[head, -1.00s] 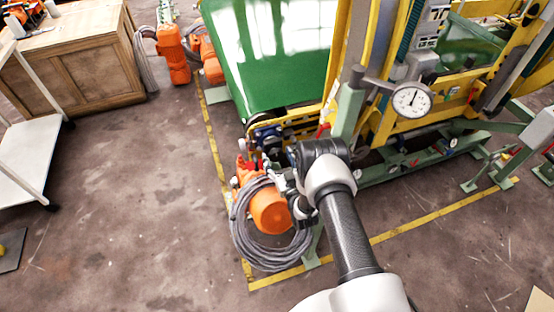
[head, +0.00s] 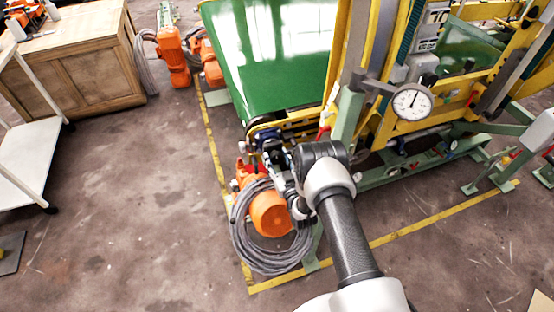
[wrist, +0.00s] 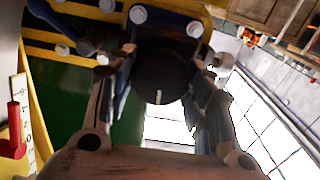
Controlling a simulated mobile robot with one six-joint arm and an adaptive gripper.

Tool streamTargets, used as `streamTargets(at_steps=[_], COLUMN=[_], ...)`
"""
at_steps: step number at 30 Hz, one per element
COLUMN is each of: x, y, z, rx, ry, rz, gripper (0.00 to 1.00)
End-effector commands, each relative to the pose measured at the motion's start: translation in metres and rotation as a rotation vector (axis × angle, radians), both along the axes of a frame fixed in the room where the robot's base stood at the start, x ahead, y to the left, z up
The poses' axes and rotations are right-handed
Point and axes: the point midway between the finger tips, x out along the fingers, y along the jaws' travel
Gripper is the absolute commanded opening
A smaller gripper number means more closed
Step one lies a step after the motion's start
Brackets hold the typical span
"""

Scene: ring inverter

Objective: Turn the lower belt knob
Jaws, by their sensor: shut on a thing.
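The belt knob (wrist: 162,72) is a dark round knob with a short white mark near its lower rim, in the upper middle of the wrist view. My gripper (wrist: 160,88) has one finger on each side of the knob and is shut on it. In the head view my gripper (head: 281,172) is at the near end of the green belt (head: 275,60), beside the orange motor (head: 269,214). My wrist and the frame hide the knob there.
A coiled grey cable (head: 240,235) hangs around the orange motor, close below my gripper. A dial gauge (head: 412,103) stands to the right on the yellow frame.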

Motion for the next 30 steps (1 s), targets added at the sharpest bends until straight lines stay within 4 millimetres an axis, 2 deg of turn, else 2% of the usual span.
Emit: streamTargets(at_steps=[3,14,30], x=[-0.0001,-0.0001,0.0003], y=[0.0000,-0.0001,-0.0008], z=[-0.0002,-0.0003,-0.0005], rx=[0.000,0.065,0.499], ry=[0.000,0.017,0.134], rz=[0.000,0.000,0.000], gripper=[0.23,0.23,0.23])
